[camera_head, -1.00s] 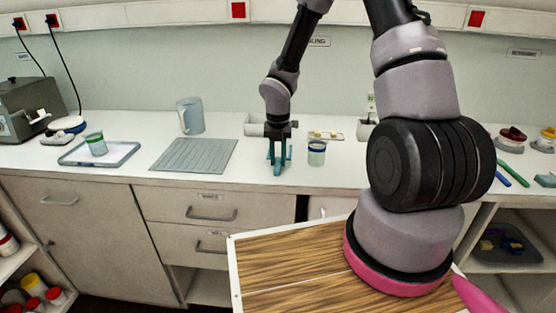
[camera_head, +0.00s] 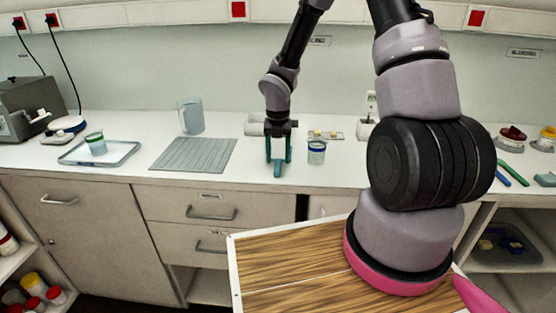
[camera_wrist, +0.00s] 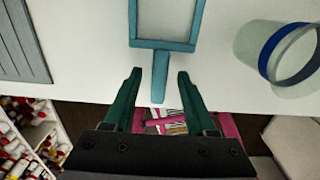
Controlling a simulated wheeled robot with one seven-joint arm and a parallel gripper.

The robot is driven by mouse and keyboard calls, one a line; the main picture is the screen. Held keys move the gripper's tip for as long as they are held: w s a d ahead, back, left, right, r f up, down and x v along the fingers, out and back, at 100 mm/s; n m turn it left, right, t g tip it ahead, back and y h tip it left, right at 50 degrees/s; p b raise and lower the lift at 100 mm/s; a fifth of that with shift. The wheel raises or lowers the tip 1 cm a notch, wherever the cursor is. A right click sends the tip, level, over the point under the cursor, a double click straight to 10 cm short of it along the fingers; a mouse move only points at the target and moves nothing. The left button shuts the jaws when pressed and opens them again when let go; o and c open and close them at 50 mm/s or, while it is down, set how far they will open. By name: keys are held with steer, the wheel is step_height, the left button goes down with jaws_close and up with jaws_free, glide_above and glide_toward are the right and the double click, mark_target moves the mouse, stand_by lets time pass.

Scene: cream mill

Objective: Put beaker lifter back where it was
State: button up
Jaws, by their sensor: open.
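The beaker lifter, a teal piece with a square open frame and a straight handle (camera_wrist: 160,75), lies on the white counter in the wrist view. Its handle points toward the counter's front edge, and the far part of its frame is cut off by the picture. It also shows in the head view as a small teal handle end (camera_head: 277,171) below my fingers. My gripper (camera_wrist: 157,74) is open, with one dark green finger on each side of the handle and a gap visible on both sides. In the head view my gripper (camera_head: 278,160) is low over the counter's front part.
A clear beaker with a blue band (camera_head: 317,152) stands close to the right of my gripper. A grey ribbed mat (camera_head: 194,155) lies to the left.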

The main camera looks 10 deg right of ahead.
step_height(320, 180, up, 10)
step_height(320, 180, up, 8)
steer(key=m+t+h, duration=0.1)
steer(key=m, duration=0.6)
glide_above(278, 163)
steer(key=s+d, duration=0.2)
steer(key=d, duration=0.1)
steer(key=s+d+r+m+t+y, duration=0.1)
steer(key=s+d+r+m+t, duration=0.1)
steer(key=s+r+m, duration=0.6)
steer(key=s+d+r+m+t+y, duration=0.1)
steer(key=s+r+m+t, duration=0.3)
steer(key=m, duration=1.7)
steer(key=shift+s+d+r+m+y, duration=0.3)
steer(key=shift+s+d+r+y, duration=0.15)
steer(key=shift+s+r, duration=2.6)
steer(key=shift+w+r, duration=0.55)
